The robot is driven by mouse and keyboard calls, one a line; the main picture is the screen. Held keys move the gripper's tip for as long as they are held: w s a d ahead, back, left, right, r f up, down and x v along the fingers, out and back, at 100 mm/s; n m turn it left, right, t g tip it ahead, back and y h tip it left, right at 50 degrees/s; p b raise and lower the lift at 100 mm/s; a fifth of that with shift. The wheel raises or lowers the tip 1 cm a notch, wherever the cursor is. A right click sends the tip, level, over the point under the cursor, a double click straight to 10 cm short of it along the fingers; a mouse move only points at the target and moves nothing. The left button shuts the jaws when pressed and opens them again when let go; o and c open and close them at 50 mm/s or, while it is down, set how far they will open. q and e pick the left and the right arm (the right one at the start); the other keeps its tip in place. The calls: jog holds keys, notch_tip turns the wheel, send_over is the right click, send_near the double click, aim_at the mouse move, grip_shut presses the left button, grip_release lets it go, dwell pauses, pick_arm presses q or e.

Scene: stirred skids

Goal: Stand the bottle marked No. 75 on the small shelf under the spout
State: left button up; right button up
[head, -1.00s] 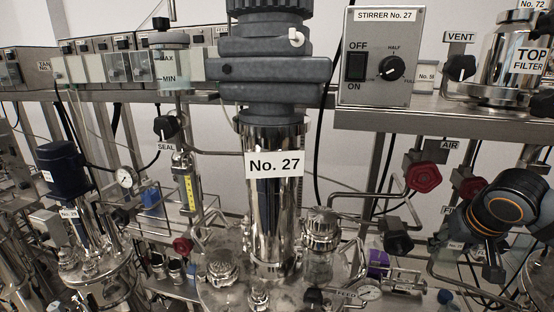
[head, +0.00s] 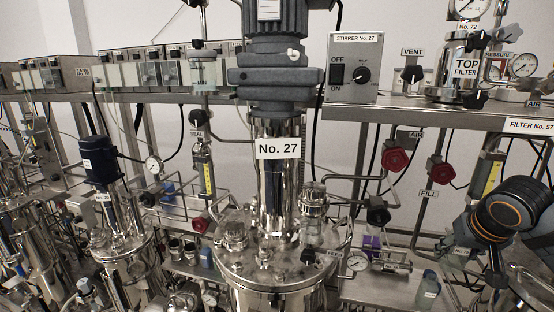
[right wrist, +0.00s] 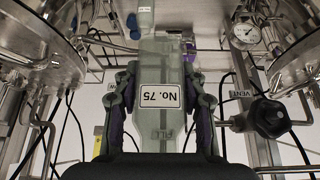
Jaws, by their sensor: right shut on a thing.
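The bottle marked No. 75 (right wrist: 168,95) is a translucent grey-green bottle with a white label, upside down in the right wrist view. My right gripper (right wrist: 161,88) is shut on it, with a dark finger on each side. In the head view my right arm comes in at the right edge, and its dark wrist covers most of the hand (head: 493,268). I cannot pick out the spout or the small shelf for certain. My left gripper is in neither view.
The No. 27 stirred vessel (head: 275,262) stands in the middle with pipes and valves around it. A red valve knob (head: 395,160) and a labelled bottle (head: 429,285) are left of my right arm. In the right wrist view a black VENT knob (right wrist: 270,118) is close by.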

jog(key=shift+w+f, duration=0.15)
jog(key=shift+w, duration=0.1)
jog(key=w+a+f+m+h, duration=0.1)
jog(key=w+a+f+m, duration=0.15)
jog(key=w+f, duration=0.35)
jog(key=w+a+f+m+h, duration=0.1)
jog(key=w+a+f, duration=0.3)
jog(key=f, duration=0.3)
jog(key=s+d+f+n+y, duration=0.3)
jog(key=s+n+y, duration=0.25)
jog(key=n, duration=0.65)
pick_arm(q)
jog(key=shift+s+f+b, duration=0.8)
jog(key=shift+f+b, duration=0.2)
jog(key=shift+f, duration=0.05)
pick_arm(e)
jog(key=s+a+r+n+g+y, duration=0.1)
jog(key=s+a+r+n, duration=0.1)
jog(key=s+a, duration=0.4)
jog(key=s+a+r+n+g+y, duration=0.1)
jog(key=s+a+n, duration=0.3)
jog(key=a, duration=0.9)
jog(key=shift+s+r+y, duration=0.35)
jog(key=shift+s+y, duration=0.4)
jog(key=shift+s, duration=1)
